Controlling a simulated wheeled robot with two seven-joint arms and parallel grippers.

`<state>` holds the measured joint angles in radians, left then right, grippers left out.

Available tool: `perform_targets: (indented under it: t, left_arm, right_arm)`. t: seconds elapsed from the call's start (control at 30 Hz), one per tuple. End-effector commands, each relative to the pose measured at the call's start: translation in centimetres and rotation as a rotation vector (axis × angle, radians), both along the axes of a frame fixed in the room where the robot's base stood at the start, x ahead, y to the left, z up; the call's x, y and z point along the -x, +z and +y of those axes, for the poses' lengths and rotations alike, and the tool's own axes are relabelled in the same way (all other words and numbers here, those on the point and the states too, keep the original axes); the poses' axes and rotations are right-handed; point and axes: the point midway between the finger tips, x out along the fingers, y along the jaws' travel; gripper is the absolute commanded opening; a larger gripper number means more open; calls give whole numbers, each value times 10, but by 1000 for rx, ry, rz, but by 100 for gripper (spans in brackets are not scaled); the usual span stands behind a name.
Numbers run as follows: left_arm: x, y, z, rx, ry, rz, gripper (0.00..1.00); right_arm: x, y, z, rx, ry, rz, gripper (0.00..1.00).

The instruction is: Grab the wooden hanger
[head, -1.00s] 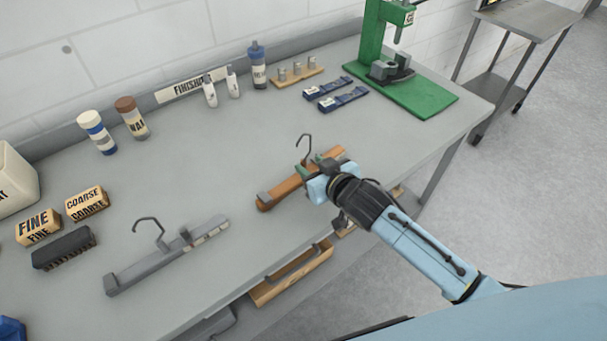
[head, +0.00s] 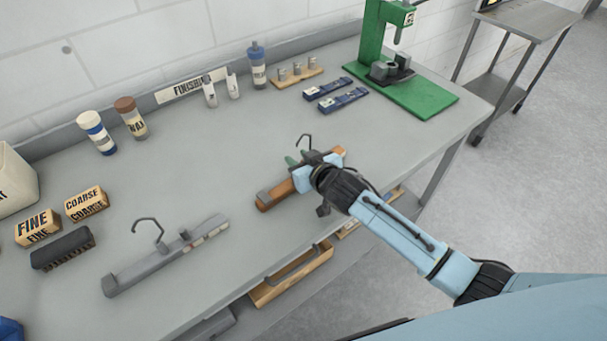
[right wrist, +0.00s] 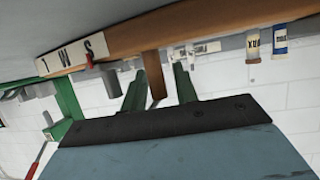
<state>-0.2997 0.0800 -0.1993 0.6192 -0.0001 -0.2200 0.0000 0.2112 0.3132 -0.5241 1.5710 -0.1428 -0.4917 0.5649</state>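The wooden hanger (head: 275,196) lies on the grey bench, its dark hook (head: 305,142) standing up. My right gripper (head: 298,158) is at the middle of the hanger and hides part of it. In the right wrist view the hanger's brown bar (right wrist: 215,28) runs across the top. A short brown piece (right wrist: 153,72) reaches down from it between the two green fingers of my right gripper (right wrist: 160,85). The fingers are apart, with gaps beside the piece. My left gripper is not in view.
A grey hanger (head: 165,258) lies to the left. Sanding blocks (head: 38,228), a dark brush (head: 63,249) and bottles (head: 131,118) stand farther left and back. A green press (head: 415,95) is at the back right. The bench between the hangers and the back row is clear.

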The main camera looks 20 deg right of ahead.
Motion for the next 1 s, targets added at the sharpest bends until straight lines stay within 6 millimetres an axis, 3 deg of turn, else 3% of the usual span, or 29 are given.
perform_targets:
  t: [0.03, 0.2, 0.57, 1.0]
  left_arm:
    - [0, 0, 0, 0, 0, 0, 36]
    - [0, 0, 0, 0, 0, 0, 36]
    - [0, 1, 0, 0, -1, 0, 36]
    - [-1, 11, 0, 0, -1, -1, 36]
  right_arm:
    - [0, 0, 0, 0, 0, 0, 23]
    - [0, 0, 0, 0, 0, 0, 0]
    - [0, 4, 0, 2, 0, -2, 0]
    - [-1, 84, 0, 0, -1, -5, 0]
